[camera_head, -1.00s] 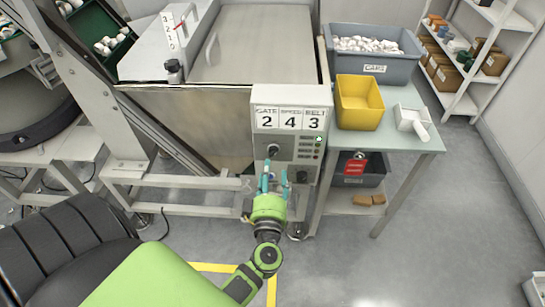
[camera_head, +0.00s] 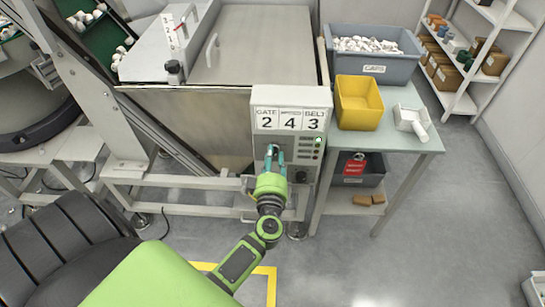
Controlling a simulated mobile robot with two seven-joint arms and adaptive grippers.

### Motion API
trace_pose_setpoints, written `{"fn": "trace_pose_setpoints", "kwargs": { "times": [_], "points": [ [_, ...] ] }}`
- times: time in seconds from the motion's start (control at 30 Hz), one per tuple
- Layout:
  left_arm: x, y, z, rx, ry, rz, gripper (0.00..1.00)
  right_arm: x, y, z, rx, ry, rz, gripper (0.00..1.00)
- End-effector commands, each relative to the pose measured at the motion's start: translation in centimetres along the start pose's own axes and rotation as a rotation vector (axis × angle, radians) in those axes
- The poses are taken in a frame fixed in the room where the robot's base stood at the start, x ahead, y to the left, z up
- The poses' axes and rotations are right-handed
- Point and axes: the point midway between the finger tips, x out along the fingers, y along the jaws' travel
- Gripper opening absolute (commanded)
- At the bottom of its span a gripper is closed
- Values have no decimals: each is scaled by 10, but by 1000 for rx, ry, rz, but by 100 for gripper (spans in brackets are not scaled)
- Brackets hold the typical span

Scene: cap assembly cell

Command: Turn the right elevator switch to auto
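A grey control panel (camera_head: 260,98) on the machine's front shows GATE 2, a middle label too small to read with 4, and BELT 3. A dark knob on its left side, under the GATE number, is mostly hidden by my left gripper (camera_head: 274,152). Its two teal fingers reach up to this knob, one on each side. I cannot tell whether they are closed on it. The knobs' settings are too small to read. My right gripper is not in view.
Right of the panel, a side table (camera_head: 408,141) holds a yellow bin (camera_head: 359,117), a grey crate (camera_head: 395,72) of white caps and a white scoop (camera_head: 411,121). A frame rail (camera_head: 185,182) runs left of the panel.

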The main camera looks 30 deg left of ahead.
Motion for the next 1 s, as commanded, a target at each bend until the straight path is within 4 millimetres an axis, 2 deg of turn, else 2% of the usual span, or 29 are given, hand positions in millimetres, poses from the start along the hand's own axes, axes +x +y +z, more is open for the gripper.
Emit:
{"fn": "trace_pose_setpoints", "kwargs": {
  "times": [0.27, 0.47, 1.0],
  "points": [
    [1, 1, -2, -15, 6, 0, 0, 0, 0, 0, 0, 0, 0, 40],
    [1, 1, -3, -88, 7, 1, 0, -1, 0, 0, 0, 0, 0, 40],
    [2, 0, -4, -519, 11, 4, 0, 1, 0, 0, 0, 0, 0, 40]
  ]
}}
